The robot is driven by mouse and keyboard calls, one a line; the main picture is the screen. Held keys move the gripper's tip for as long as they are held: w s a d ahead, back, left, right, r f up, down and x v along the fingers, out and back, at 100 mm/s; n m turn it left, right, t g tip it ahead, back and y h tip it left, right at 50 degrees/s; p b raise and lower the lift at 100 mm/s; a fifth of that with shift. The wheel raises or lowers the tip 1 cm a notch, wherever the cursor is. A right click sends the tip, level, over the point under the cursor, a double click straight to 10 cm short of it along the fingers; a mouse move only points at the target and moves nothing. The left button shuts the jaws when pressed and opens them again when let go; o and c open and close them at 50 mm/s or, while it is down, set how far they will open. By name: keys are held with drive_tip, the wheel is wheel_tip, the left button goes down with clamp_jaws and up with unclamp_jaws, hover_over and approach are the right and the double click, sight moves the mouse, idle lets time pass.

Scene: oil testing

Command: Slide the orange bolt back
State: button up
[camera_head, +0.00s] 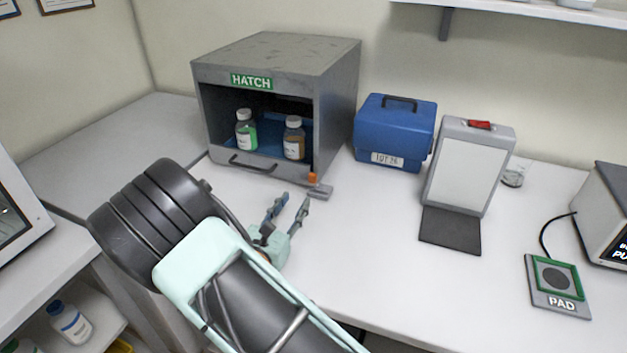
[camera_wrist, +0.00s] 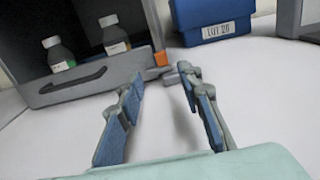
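The orange bolt (camera_head: 312,179) sits at the lower right front corner of the grey hatch box (camera_head: 335,105), just above a small grey block (camera_head: 320,191). In the wrist view the orange bolt (camera_wrist: 161,58) shows beyond the fingertips, slightly left of the right finger. My gripper (camera_head: 292,203) is in front of the box, a little short of the bolt and apart from it. In the wrist view my gripper (camera_wrist: 160,75) has its fingers spread with nothing between them. The box front is open, with its handled panel (camera_head: 250,166) along the bottom.
Two bottles stand inside the box, one green (camera_head: 246,130) and one brown (camera_head: 294,138). A blue case (camera_head: 395,132) stands right of the box. Farther right are a grey panel stand (camera_head: 467,165) and a pad (camera_head: 557,283). The tabletop (camera_head: 375,235) right of my gripper is clear.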

sight(312, 177)
drive_tip(key=p+x, duration=0.1)
drive_tip(key=x, duration=0.9)
drive_tip(key=shift+w+d, duration=0.15)
drive_tip(key=shift+w, duration=0.15)
drive_tip(key=shift+c, duration=0.6)
clamp_jaws()
